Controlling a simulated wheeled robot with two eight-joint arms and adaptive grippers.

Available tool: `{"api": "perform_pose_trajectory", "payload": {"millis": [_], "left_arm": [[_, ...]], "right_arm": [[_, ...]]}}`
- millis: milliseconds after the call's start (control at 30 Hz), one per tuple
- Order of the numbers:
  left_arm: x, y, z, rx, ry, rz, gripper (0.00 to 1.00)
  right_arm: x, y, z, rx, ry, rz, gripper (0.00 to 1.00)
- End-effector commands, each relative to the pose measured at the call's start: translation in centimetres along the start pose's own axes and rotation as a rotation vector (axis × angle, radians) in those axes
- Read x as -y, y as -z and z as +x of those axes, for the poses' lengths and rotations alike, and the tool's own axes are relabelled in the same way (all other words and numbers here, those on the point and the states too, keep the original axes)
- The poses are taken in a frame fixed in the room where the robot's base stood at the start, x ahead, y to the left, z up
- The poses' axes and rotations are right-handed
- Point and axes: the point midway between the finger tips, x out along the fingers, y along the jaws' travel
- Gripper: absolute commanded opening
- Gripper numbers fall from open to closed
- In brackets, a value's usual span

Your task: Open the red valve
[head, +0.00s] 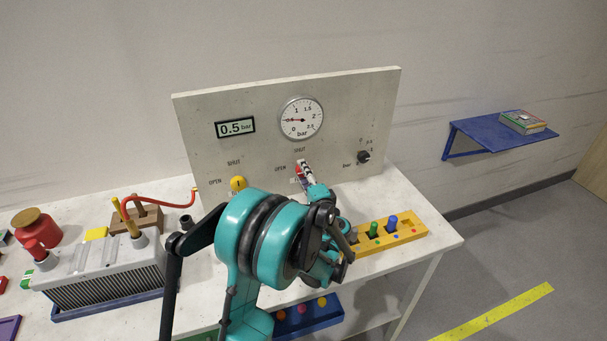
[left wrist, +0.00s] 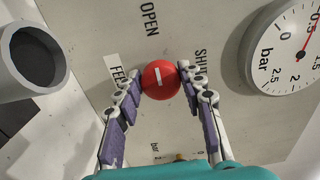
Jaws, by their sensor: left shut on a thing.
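The red valve (left wrist: 158,84) is a round knob with a short white mark, set on the upright panel (head: 345,95). My left gripper (left wrist: 160,76) is shut on it, one purple-padded finger on each side. In the left wrist view, OPEN is printed above the knob and SHUT to its right; the white mark runs nearly up and down, roughly in line with OPEN. In the head view, my left gripper (head: 305,175) hides most of the knob. My right gripper is not in view.
The round gauge (head: 301,118) and the digital display (head: 235,127), reading 0.5 bar, sit above. A yellow knob (head: 238,184) is to the left, a black knob (head: 364,157) to the right. A yellow block with coloured pegs (head: 408,236) stands in front.

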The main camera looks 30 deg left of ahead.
Motion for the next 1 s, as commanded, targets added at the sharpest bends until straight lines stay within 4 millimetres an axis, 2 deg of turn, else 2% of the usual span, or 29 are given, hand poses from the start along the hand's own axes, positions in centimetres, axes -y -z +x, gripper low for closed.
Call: {"api": "perform_pose_trajectory", "payload": {"millis": [33,100,467,567,900,1000], "left_arm": [[0.0,0.0,0.0,0.0,-0.001,-0.002,0.44],[0.0,0.0,0.0,0.0,-0.001,-0.001,0.59],[0.0,0.1,-0.4,-0.001,0.0,0.0,0.59],[0.0,0.1,-1.6,-0.002,0.0,0.0,0.59],[0.0,0.1,-8.8,-0.004,-0.001,0.0,0.59],[0.0,0.1,-10.4,-0.004,-0.001,0.0,0.59]], "right_arm": [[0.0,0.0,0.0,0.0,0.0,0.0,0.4],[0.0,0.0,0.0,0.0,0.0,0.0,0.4],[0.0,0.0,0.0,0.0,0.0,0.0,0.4],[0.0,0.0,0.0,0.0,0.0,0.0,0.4],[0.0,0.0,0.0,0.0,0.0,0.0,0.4],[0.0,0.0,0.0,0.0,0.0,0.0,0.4]]}}
